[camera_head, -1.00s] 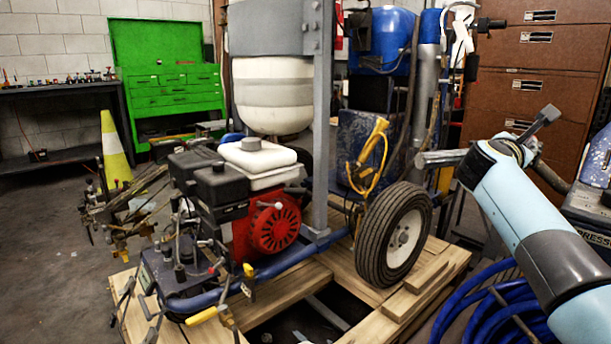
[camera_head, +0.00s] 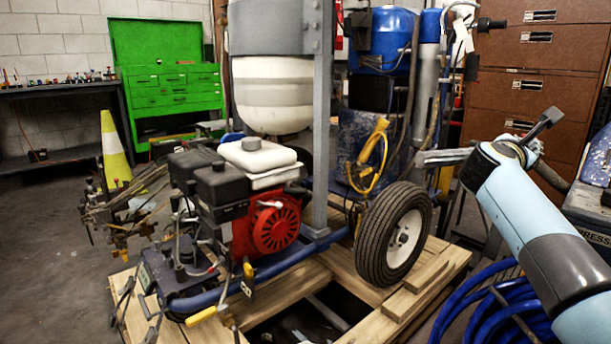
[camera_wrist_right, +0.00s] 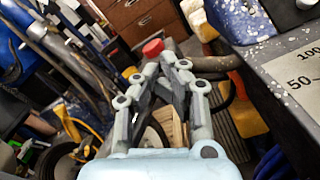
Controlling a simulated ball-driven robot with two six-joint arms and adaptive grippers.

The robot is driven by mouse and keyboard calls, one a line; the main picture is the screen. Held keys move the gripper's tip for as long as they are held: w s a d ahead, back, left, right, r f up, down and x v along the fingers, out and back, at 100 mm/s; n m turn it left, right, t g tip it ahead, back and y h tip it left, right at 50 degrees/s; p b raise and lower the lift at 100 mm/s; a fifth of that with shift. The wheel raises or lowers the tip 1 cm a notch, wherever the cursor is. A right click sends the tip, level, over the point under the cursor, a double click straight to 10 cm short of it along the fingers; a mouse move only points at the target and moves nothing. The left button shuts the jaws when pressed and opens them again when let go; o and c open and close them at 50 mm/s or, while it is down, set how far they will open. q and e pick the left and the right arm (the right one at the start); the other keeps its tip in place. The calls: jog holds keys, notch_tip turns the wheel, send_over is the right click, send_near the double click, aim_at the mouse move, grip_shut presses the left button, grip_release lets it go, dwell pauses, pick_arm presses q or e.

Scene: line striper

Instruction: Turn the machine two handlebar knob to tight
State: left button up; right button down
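Two striping machines stand in the head view. The nearer one has a red engine (camera_head: 270,225) on a blue frame; the other, behind it, has a blue tank (camera_head: 382,40). A black handlebar grip (camera_head: 490,24) shows at the top. I cannot tell which part is the machine two knob. A red round cap (camera_wrist_right: 153,48) shows just beyond my right fingertips in the wrist view; contact cannot be judged. My right gripper (camera_head: 425,159) points left, right of the wheel; in the wrist view its fingers (camera_wrist_right: 161,68) converge with nothing clear between them. My left gripper is out of view.
A black tyre (camera_head: 395,234) and wooden pallet (camera_head: 430,280) lie below and left of my right gripper. Coiled blue hose (camera_head: 480,305) is under my arm. Brown drawers (camera_head: 530,85) stand behind. A speckled blue machine (camera_wrist_right: 275,50) is close at the right in the wrist view.

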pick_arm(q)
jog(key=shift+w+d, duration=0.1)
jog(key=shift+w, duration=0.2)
pick_arm(e)
jog(key=shift+s+d+f, duration=0.35)
jog(key=shift+s+d, duration=0.1)
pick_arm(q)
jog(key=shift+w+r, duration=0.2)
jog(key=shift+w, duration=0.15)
pick_arm(e)
jog(key=shift+s+d+f, duration=0.1)
jog(key=shift+s+f, duration=0.05)
jog(key=shift+f, duration=0.05)
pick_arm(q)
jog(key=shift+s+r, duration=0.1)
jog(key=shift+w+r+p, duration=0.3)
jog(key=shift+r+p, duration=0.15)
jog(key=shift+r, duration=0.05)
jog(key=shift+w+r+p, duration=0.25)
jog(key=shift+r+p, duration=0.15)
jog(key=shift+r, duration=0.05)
pick_arm(e)
jog(key=v, duration=0.6)
jog(key=shift+s+d+r, duration=0.15)
jog(key=shift+s+r, duration=0.05)
